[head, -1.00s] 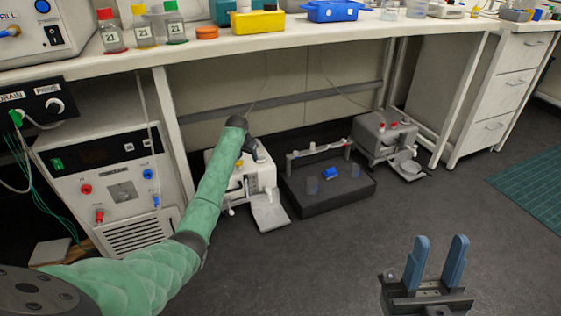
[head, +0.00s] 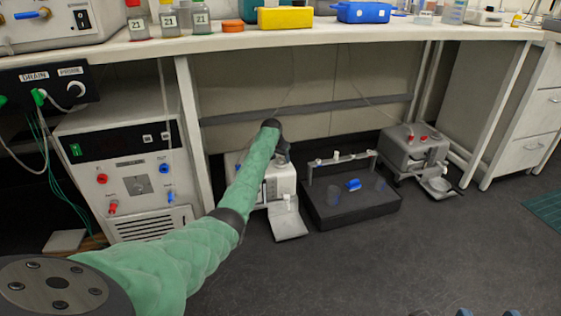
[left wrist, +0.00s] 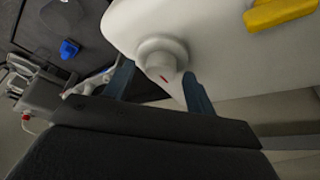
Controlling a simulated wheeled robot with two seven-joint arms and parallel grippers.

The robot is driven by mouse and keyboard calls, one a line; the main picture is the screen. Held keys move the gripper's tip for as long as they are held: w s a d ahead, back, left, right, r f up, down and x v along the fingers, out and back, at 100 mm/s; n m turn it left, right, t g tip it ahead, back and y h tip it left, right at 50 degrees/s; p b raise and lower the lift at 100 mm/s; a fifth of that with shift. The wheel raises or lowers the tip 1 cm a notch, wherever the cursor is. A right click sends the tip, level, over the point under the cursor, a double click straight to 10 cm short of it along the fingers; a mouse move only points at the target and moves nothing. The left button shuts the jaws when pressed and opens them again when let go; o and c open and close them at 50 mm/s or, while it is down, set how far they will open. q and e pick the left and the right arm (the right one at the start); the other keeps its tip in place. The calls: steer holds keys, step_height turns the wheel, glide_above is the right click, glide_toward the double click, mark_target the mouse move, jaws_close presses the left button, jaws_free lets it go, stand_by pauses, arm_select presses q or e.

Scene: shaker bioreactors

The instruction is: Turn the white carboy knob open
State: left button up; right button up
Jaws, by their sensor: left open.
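The white carboy (head: 282,183) stands on the floor under the bench, partly hidden by my left arm in the head view. In the left wrist view its white body (left wrist: 220,50) fills the top. The round white knob (left wrist: 162,58) with a small red mark sticks out from it. My left gripper (left wrist: 158,84) is open, its blue fingers on either side of the knob's lower part; contact is unclear. In the head view my left gripper (head: 283,152) is mostly hidden behind the arm. My right gripper (head: 488,312) shows only two separated blue fingertips at the bottom edge.
A dark tray box (head: 350,212) with a blue piece (head: 353,185) stands right of the carboy, then a grey device (head: 413,148). A control unit (head: 130,180) stands left. The bench top (head: 300,38) overhangs. Floor in front is clear.

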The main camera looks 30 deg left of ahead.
arm_select(q)
steer(key=shift+w+f, duration=0.1)
steer(key=shift+f, duration=0.15)
steer(key=c, duration=1)
